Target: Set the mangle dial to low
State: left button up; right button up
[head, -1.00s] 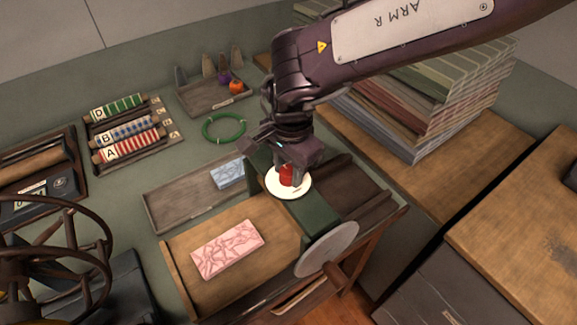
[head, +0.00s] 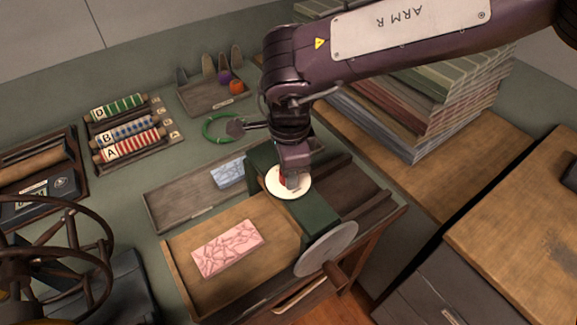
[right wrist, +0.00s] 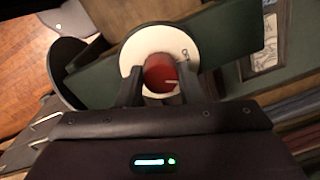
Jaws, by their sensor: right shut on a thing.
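The mangle (head: 312,206) is a green housing over a wooden bed, with a grey disc (head: 327,248) at its near end. A round white dial plate (head: 275,187) lies on top of the green housing, with a red knob (head: 283,182) at its middle. My right gripper (head: 293,183) is down over the dial and shut on the red knob, which it partly hides in the head view. In the right wrist view the knob (right wrist: 159,71) sits between both fingers, with a pale pointer line on it. One plate marking shows at its right; I cannot read the setting. My left gripper is not in view.
A pink patterned cloth (head: 227,247) lies on the mangle's bed. A blue folded cloth (head: 230,172) lies in a tray behind. A green ring (head: 216,127), labelled rollers (head: 125,136) and a stack of cloth (head: 425,110) stand around. A spoked wheel (head: 60,260) is at left.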

jog(key=m, duration=0.5)
jog(key=shift+w+r+m, duration=0.1)
jog(key=shift+m, duration=0.3)
jog(key=m, duration=0.5)
jog(key=shift+m+h, duration=0.3)
jog(key=shift+m, duration=0.1)
jog(key=shift+w+a+r, duration=0.1)
jog(key=o, duration=1)
jog(key=shift+c, duration=0.2)
jog(key=r+b, duration=0.1)
jog(key=r, duration=0.6)
jog(key=shift+s+a+r+b, duration=0.2)
jog(key=shift+r+b, duration=0.1)
jog(key=shift+b, duration=0.1)
jog(key=shift+d, duration=0.1)
